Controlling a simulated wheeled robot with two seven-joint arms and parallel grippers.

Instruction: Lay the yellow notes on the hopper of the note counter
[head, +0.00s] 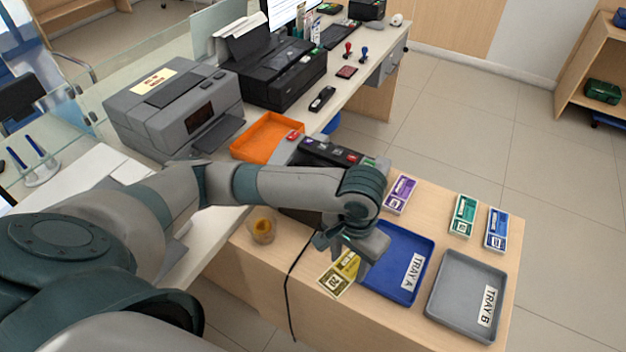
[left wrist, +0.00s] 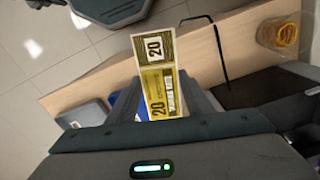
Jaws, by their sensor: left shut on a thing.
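The yellow notes (head: 338,277) are a flat bundle marked 20, left of blue tray A. They also show in the left wrist view (left wrist: 156,78), reaching out from between the fingers. My left gripper (head: 352,254) is shut on them, pointing down; whether they touch the wood top is unclear. A dark machine (head: 322,148) with a row of buttons stands behind my left forearm, which hides much of it. A grey machine (head: 165,112) with a dark display stands farther left. I cannot tell for certain which is the note counter. My right gripper is not in view.
Blue tray A (head: 428,247) and grey tray B (head: 436,308) lie on the wood top. Purple (head: 399,194), green (head: 464,215) and blue (head: 497,230) notes lie behind them. A cup (head: 262,225), a black cord (head: 288,290) and an orange tray (head: 243,150) are nearby.

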